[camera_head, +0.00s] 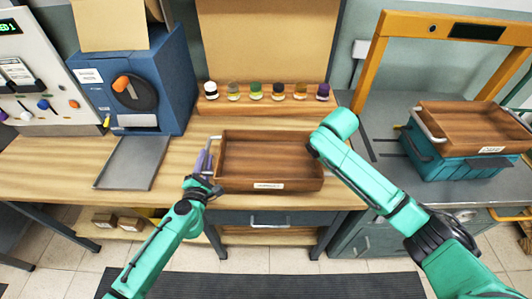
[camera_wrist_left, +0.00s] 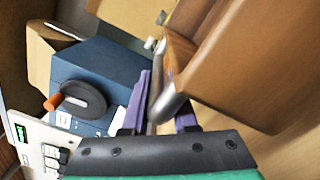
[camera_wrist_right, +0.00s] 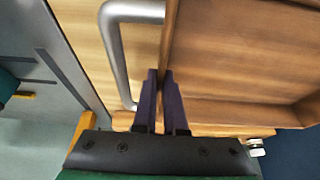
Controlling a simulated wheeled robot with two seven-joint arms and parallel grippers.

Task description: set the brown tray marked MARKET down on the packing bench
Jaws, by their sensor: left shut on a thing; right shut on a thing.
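My left gripper (camera_head: 207,160) is shut on the tray's metal handle at the left end. In the left wrist view, the purple fingers (camera_wrist_left: 158,105) are around that handle, beside the tray wall (camera_wrist_left: 225,60). My right gripper is hidden behind its arm in the head view. In the right wrist view, its fingers (camera_wrist_right: 160,75) are shut at the tray's right side, beside the handle (camera_wrist_right: 115,50).
Several small jars stand on a wooden rack (camera_head: 265,104) behind the tray. A grey metal plate (camera_head: 133,162) and a blue machine with a crank (camera_head: 140,80) are to the left. Another brown tray (camera_head: 470,122) rests on a teal crate (camera_head: 462,165) on the grey right-hand table.

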